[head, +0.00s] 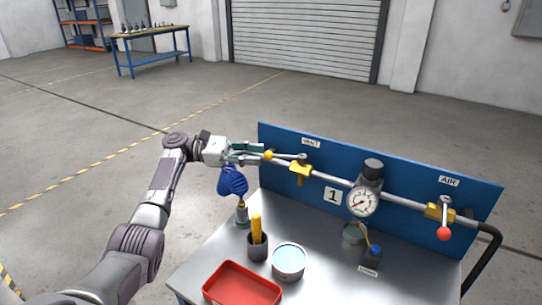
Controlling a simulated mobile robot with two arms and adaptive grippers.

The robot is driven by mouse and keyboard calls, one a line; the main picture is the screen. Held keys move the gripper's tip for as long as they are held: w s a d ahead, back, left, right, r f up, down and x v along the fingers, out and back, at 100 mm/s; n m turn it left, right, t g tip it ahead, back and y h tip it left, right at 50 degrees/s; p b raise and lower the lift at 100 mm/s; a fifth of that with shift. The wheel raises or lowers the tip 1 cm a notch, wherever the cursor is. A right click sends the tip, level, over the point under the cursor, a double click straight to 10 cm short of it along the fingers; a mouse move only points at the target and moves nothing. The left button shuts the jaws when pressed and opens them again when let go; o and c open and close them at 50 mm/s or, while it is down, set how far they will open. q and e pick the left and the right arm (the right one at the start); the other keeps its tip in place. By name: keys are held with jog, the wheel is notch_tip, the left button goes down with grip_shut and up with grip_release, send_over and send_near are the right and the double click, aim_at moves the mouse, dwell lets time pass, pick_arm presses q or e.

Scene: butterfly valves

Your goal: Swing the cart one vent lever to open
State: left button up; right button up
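The cart (325,262) has a blue back panel (405,185) with a plate marked 1. The vent valve (300,170) has a yellow body on the silver pipe, under the VENT label (311,143). Its lever (286,156) points left, roughly along the pipe, and ends in a yellow knob (268,155). My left gripper (261,154) reaches in from the left at the knob. Its two fingers look apart, above and below the knob's level, with the knob visible at their tips. Contact cannot be told. My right gripper is not in view.
The AIR valve (440,213) has a lever hanging down with a red knob (444,233). A gauge (362,202) sits between the valves.

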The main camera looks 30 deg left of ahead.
pick_arm(q)
jog(key=v, duration=0.6)
